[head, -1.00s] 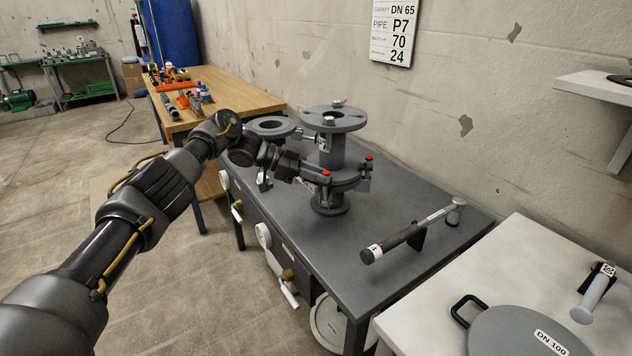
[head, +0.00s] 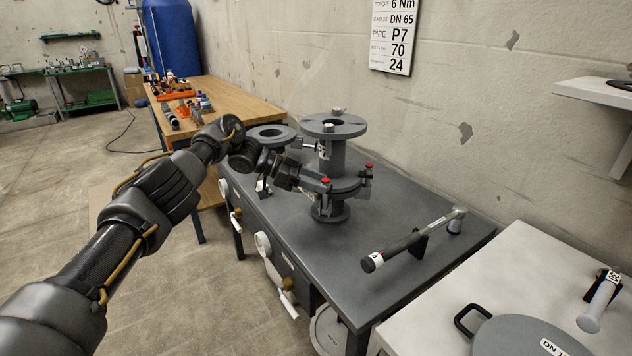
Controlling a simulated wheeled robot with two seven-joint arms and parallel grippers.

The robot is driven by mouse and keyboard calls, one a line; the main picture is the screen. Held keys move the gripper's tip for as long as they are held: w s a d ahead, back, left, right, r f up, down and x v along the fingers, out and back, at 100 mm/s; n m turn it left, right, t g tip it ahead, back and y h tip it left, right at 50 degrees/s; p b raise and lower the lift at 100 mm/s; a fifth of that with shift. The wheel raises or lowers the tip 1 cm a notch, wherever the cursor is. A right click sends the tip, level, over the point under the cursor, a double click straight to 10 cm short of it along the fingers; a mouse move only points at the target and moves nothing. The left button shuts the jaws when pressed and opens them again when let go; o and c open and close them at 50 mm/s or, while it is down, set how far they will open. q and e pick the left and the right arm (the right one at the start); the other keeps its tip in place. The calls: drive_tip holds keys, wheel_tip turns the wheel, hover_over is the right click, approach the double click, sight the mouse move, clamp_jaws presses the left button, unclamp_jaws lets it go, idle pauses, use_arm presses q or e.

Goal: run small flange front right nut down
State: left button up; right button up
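The grey flanged pipe assembly (head: 335,150) stands upright on the dark bench. Its small flange (head: 345,187) is the lower joint, with red-topped bolts at the front (head: 325,181) and at the right (head: 368,167). My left gripper (head: 310,181) reaches in from the left at the small flange's front left side, close to the front red-topped bolt. Its fingertips are dark and small against the flange, so I cannot tell if they are open, shut or touching a nut. The nuts under the flange are too small to make out. My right gripper is out of view.
A torque wrench (head: 412,243) rests on a stand at the bench's (head: 300,255) right side. A second flanged piece (head: 270,135) stands behind my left wrist. A white table (head: 480,270) holds a grey DN 100 lid (head: 530,338). The bench is clear between assembly and wrench.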

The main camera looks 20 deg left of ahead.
use_arm(q)
drive_tip(key=shift+a+r, duration=0.1)
drive_tip(key=shift+a, duration=0.05)
drive_tip(key=v, duration=1)
drive_tip(key=shift+s+a, duration=0.2)
drive_tip(key=shift+a, duration=0.1)
